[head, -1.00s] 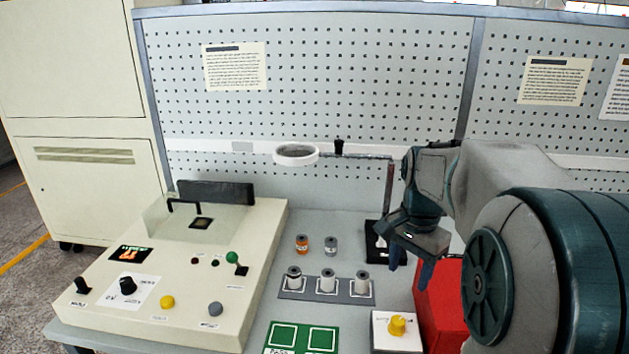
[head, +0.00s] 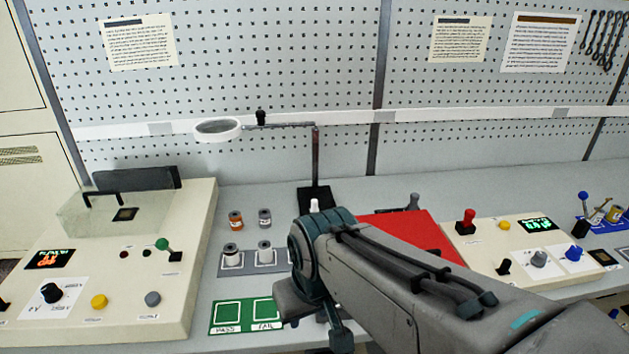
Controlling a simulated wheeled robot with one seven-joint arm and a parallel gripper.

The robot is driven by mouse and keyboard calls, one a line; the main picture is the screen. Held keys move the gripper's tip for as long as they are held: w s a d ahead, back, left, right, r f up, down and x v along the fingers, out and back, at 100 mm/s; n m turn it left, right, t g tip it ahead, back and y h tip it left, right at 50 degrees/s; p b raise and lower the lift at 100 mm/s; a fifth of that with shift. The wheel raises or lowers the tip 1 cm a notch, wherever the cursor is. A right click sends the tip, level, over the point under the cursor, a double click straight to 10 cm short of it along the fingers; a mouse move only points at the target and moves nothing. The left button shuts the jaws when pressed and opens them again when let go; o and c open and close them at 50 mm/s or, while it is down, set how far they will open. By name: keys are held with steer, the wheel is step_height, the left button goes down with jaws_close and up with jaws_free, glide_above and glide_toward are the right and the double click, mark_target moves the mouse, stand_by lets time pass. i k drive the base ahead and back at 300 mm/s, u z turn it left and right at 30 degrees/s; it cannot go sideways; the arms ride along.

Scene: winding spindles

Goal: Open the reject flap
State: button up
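A red box (head: 385,221) stands on the bench right of centre, partly hidden behind my arm. Its flat red top looks closed, and a small grey knob (head: 413,202) shows at its back edge. No label on it is readable, so I cannot confirm that it bears the reject flap. My gripper (head: 340,338) is low in the head view, left of and nearer than the red box. Only part of its fingers shows at the picture's bottom, and the gap between them is hidden.
A cream tester with a clear cover (head: 110,212) stands at left. A spindle rack (head: 235,263) and a green PASS/FAIL mat (head: 227,315) lie between it and my arm. A magnifier (head: 218,129) stands behind. Another cream console (head: 500,234) with a red knob is at right.

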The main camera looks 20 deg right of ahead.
mark_target(418, 228)
steer(key=z, duration=0.45)
steer(key=k, duration=0.45)
steer(key=z, duration=0.55)
steer(key=i, duration=0.5)
steer(key=z, duration=0.1)
